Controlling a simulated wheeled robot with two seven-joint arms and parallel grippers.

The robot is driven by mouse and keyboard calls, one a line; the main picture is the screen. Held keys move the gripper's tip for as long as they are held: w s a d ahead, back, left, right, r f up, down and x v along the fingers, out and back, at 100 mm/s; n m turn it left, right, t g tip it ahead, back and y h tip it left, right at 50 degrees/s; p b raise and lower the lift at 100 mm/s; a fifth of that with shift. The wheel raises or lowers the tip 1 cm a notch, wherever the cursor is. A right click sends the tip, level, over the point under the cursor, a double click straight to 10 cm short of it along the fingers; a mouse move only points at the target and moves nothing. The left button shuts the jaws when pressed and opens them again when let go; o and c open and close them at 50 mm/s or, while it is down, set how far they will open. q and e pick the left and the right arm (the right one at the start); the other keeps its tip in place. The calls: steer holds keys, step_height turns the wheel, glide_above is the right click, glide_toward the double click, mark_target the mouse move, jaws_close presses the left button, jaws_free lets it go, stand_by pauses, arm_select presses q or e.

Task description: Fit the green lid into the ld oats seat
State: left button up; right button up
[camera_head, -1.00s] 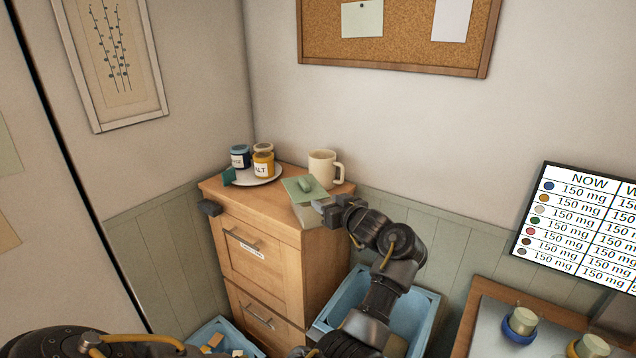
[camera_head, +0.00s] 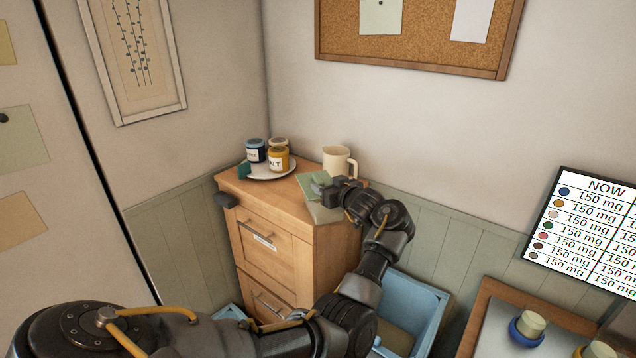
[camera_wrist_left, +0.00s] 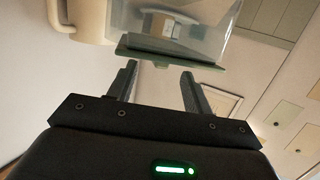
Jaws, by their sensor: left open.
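The green lid (camera_head: 311,184) is a flat square plate lying across the top of a clear container (camera_head: 324,213) at the cabinet's front right corner. In the left wrist view the lid (camera_wrist_left: 170,52) shows edge-on as a green strip against the clear container (camera_wrist_left: 175,22). I cannot tell whether it is fully seated. My left gripper (camera_head: 323,189) is at the lid's right side, close to its knob, which it partly hides. In the left wrist view its two fingers (camera_wrist_left: 160,84) are apart with nothing held between them. My right gripper is not in view.
A cream mug (camera_head: 337,160) stands just behind the lid. A white plate (camera_head: 270,176) holds several jars to the left. The wooden cabinet (camera_head: 270,225) has drawers below. A blue bin (camera_head: 432,310) stands right of it. A medication board (camera_head: 590,235) hangs at right.

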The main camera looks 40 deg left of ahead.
mark_target(320, 180)
arm_select(q)
steer(key=p+x, duration=0.1)
steer(key=x, duration=0.3)
steer(key=shift+w, duration=0.15)
steer(key=shift+d+r, duration=0.1)
steer(key=shift+c, duration=0.7)
jaws_close()
